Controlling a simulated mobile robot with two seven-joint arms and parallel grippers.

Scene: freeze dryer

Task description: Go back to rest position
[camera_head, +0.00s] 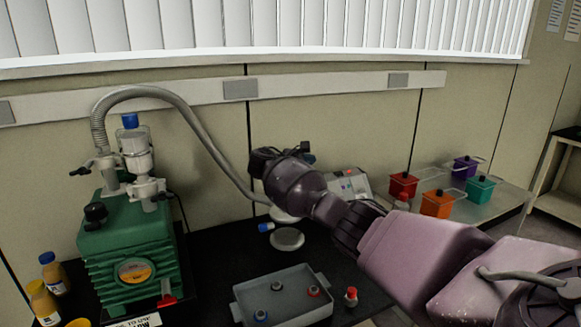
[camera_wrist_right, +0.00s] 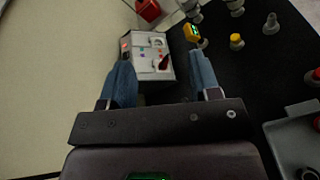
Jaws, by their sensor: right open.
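My right arm comes in from the right in the head view, and its dark gripper (camera_head: 272,158) hangs above the back of the black bench. The fingertips are hard to make out there. In the right wrist view the two blue fingers of my right gripper (camera_wrist_right: 162,78) stand wide apart with nothing held between them. A control box (camera_wrist_right: 148,55) with buttons shows beyond and between the fingers, apart from them. The same box (camera_head: 350,184) stands behind my arm in the head view. My left gripper is not in view.
A green pump (camera_head: 130,255) with a grey hose stands at the left. A grey tray (camera_head: 262,283) with several small vials lies at the front. Red, orange, green and purple containers (camera_head: 436,204) stand at the right. A round metal disc (camera_head: 287,239) lies below my gripper.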

